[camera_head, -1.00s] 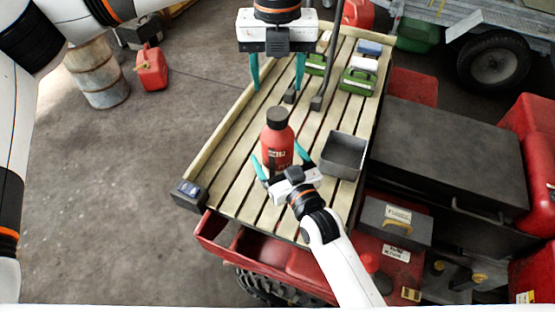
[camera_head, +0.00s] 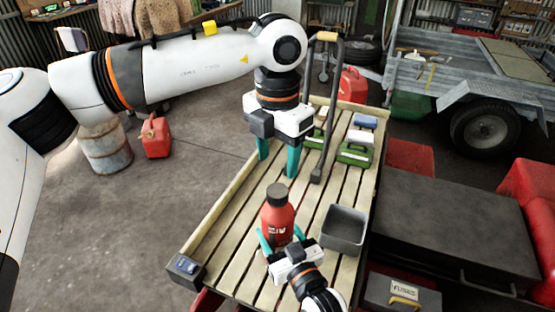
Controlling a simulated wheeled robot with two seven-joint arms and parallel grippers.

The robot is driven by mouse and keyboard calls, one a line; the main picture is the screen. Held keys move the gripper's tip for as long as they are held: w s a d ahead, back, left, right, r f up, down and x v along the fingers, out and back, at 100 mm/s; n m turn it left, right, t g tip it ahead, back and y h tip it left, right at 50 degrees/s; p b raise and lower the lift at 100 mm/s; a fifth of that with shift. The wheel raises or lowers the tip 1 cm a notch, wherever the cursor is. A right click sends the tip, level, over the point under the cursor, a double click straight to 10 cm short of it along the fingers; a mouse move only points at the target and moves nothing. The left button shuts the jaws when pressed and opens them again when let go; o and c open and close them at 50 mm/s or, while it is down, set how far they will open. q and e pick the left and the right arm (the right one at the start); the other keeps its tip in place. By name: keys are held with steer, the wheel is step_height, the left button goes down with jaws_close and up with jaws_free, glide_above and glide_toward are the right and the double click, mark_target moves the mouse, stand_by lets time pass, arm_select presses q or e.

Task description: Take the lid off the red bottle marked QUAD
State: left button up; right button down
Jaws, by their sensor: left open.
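The red bottle (camera_head: 277,221) stands upright on the slatted wooden bed (camera_head: 232,237), its white marking too small to read. Its dark lid (camera_head: 276,191) is on top. My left gripper (camera_head: 278,166) is open and empty. It points down, and in the picture its teal fingers are just above the lid, apart from it. How far behind or above the lid they are is hard to tell. My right gripper (camera_head: 281,241) is low at the near side of the bottle, with one teal finger on each side of its body, and appears shut on it. The lower bottle front is partly hidden.
A grey open bin (camera_head: 345,229) stands right of the bottle. Green cases (camera_head: 355,153) and a dark bar with a yellow grip (camera_head: 326,38) are farther back. A small dark box (camera_head: 186,268) sits at the near left corner. The slats left of the bottle are clear.

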mark_target(277, 190)
arm_select(q)
steer(key=m, duration=0.7)
steer(key=shift+m, duration=0.3)
steer(key=m, duration=1.3)
steer(key=shift+m, duration=0.4)
steer(key=m, duration=0.5)
steer(key=shift+f+m, duration=0.45)
steer(key=shift+m, duration=0.05)
steer(key=shift+f, duration=3.55)
